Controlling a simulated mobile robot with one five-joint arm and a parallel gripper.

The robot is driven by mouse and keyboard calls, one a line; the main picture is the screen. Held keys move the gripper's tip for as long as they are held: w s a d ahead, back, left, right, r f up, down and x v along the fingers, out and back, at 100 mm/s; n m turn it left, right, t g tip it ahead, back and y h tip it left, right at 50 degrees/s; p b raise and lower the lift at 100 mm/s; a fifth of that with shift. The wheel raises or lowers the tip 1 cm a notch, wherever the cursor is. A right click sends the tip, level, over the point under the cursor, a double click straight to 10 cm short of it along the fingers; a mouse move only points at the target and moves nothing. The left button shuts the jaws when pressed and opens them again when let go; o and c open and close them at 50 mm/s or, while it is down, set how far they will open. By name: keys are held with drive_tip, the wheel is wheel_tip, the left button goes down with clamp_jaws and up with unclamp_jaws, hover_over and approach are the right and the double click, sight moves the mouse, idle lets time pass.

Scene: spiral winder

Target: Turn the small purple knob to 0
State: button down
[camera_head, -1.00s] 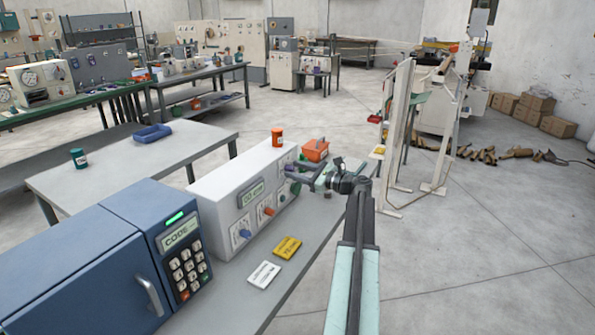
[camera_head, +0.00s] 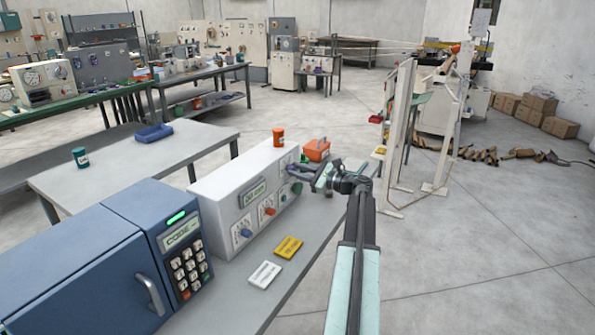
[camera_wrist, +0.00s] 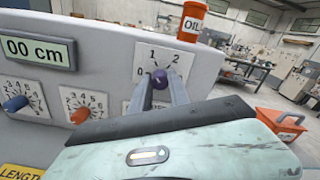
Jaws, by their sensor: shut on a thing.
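The small purple knob (camera_wrist: 159,76) sits on a white dial plate marked 0, 1 and 2 in the wrist view, on the front of the white machine. The 0 (camera_wrist: 140,71) is at the left, the 1 at the top and the 2 at the right. My gripper (camera_wrist: 160,86) is shut on the knob, with one grey finger on each side of it. The knob's pointer is too small to read.
A blue knob (camera_wrist: 15,103) and an orange knob (camera_wrist: 80,116) are left of the purple one. An orange OIL can (camera_wrist: 191,20) stands on top. Yellow (camera_head: 288,247) and white (camera_head: 264,275) cards lie in front.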

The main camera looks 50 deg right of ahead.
drive_tip(key=n, duration=0.5)
drive_tip(key=shift+f+n, duration=0.1)
drive_tip(key=shift+n, duration=2.4)
drive_tip(key=c, duration=1.2)
unclamp_jaws()
drive_tip(key=shift+c, duration=0.2)
drive_tip(key=v, duration=0.8)
drive_tip(key=shift+a, duration=0.1)
